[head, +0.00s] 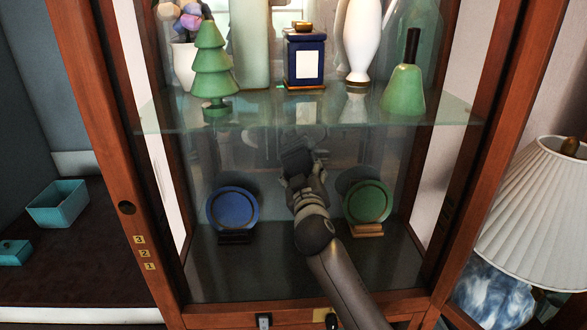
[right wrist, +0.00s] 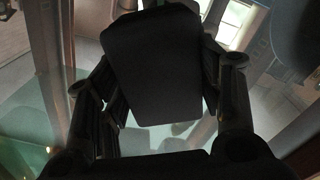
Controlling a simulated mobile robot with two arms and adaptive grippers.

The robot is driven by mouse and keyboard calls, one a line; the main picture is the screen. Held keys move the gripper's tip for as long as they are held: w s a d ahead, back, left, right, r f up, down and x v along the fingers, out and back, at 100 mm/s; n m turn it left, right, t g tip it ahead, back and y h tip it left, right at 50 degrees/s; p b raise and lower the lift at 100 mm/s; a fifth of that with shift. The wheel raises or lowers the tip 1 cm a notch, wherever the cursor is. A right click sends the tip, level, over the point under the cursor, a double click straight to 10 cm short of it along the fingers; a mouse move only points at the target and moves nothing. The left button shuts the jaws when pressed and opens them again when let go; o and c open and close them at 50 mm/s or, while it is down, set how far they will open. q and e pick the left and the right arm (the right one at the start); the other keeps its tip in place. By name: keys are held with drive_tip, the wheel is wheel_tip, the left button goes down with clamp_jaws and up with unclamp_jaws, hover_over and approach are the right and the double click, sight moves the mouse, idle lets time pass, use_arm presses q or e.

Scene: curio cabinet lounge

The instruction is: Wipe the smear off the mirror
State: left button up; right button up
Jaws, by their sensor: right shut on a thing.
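The mirror (head: 345,150) is the back panel of the wooden curio cabinet; it shows reflections of the room. Faint greyish marks show on it around the gripper's tip, but I cannot tell smear from reflection. My right gripper (head: 304,180) reaches into the lower compartment, below the glass shelf and between two plates. It is shut on a dark block-like pad (right wrist: 152,65), which also shows in the head view (head: 296,157). The pad is close to the mirror; I cannot tell whether it touches. My left gripper is not in view.
A blue plate (head: 233,207) stands left of my arm and a green plate (head: 368,202) close on its right. The glass shelf (head: 255,122) above carries a green tree (head: 211,65), blue box (head: 305,58), white vase (head: 361,40) and green bell (head: 405,88). A lamp (head: 540,195) stands outside right.

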sight(328, 164)
drive_tip(key=shift+d+r+p, duration=0.1)
drive_tip(key=shift+d+p, duration=0.45)
drive_tip(key=shift+d, duration=0.4)
drive_tip(key=shift+d+p, duration=1.05)
drive_tip(key=shift+d, duration=1.6)
drive_tip(key=shift+a, duration=0.1)
drive_tip(key=shift+a+b, duration=0.45)
drive_tip(key=shift+a, duration=1.3)
